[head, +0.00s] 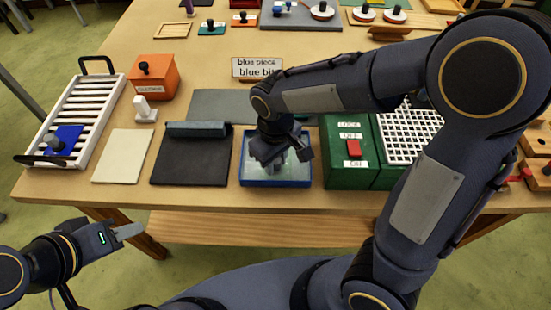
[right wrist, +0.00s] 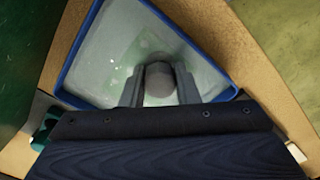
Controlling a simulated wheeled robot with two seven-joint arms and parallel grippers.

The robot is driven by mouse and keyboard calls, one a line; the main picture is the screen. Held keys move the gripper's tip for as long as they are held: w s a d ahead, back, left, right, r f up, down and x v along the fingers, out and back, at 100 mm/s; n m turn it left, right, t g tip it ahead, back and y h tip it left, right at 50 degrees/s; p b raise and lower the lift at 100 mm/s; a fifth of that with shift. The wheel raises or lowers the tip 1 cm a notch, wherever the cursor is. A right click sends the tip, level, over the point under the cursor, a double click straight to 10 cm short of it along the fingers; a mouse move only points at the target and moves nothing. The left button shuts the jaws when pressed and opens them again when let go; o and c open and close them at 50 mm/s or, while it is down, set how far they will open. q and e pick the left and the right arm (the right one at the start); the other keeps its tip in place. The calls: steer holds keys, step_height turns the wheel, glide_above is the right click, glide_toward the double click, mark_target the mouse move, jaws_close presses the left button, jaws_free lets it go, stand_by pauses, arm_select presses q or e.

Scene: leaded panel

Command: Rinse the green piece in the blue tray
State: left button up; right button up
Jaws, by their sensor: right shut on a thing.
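The blue tray (head: 247,184) stands near the table's front edge. It has a blue rim and a pale inside; in the right wrist view its rim (right wrist: 78,48) surrounds cloudy, watery grey. My right gripper (head: 281,163) reaches down into the tray from above. In the right wrist view my right gripper (right wrist: 159,98) is shut on a round grey knob (right wrist: 159,80). Faint green shows around the knob, apparently the green piece (right wrist: 138,52), blurred and mostly hidden. My left gripper (head: 128,231) hangs in front of the table, away from the tray; its finger gap is not clear.
A green box (head: 340,172) with a red switch stands close right of the tray, beside a white grid (head: 408,135). A dark mat with a roller (head: 193,170) lies left. Farther left are a pale board (head: 122,157) and a white rack (head: 85,105) holding a blue piece (head: 69,136).

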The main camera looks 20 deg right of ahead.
steer(key=shift+r+p, duration=2.1)
steer(key=shift+r, duration=0.45)
steer(key=shift+r+p, duration=1.3)
steer(key=shift+r, duration=0.25)
steer(key=shift+f, duration=0.1)
